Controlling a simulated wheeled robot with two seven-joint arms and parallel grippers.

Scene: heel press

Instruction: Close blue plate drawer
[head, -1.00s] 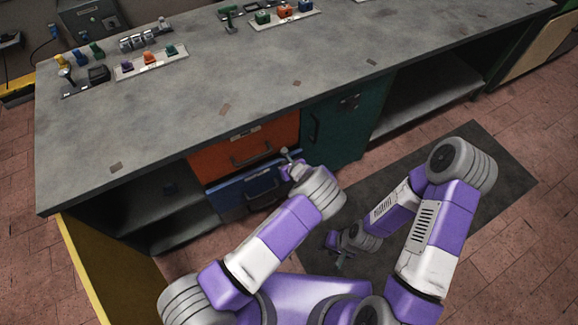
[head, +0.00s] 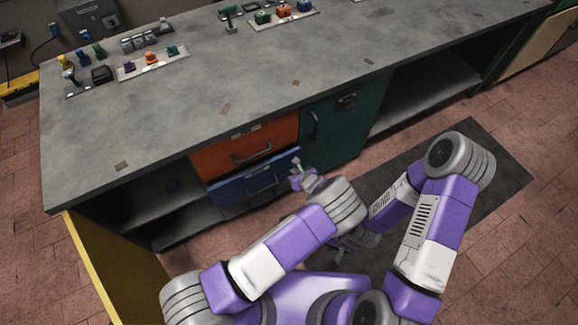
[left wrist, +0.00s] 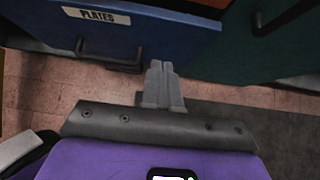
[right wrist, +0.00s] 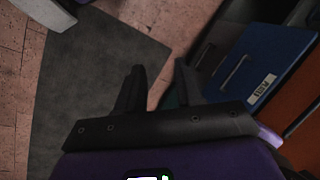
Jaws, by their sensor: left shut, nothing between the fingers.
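The blue plate drawer (head: 240,190) sits below the orange drawer (head: 230,151) in the cabinet. In the left wrist view, the blue front (left wrist: 165,38) shows a PLATES label and a dark bar handle. My left gripper (head: 297,168) is shut and empty, just in front of the drawer's right end, apparently not touching it. My right gripper (right wrist: 158,80) is open and empty, low over the floor; my left arm partly hides it in the head view. The blue front (right wrist: 268,60) also shows in the right wrist view.
A green door (head: 335,135) with a handle is right of the drawers. Open shelves (head: 150,212) lie to the left. The grey worktop (head: 240,75) carries small coloured items at the back. A dark mat (head: 490,165) lies on the tiled floor.

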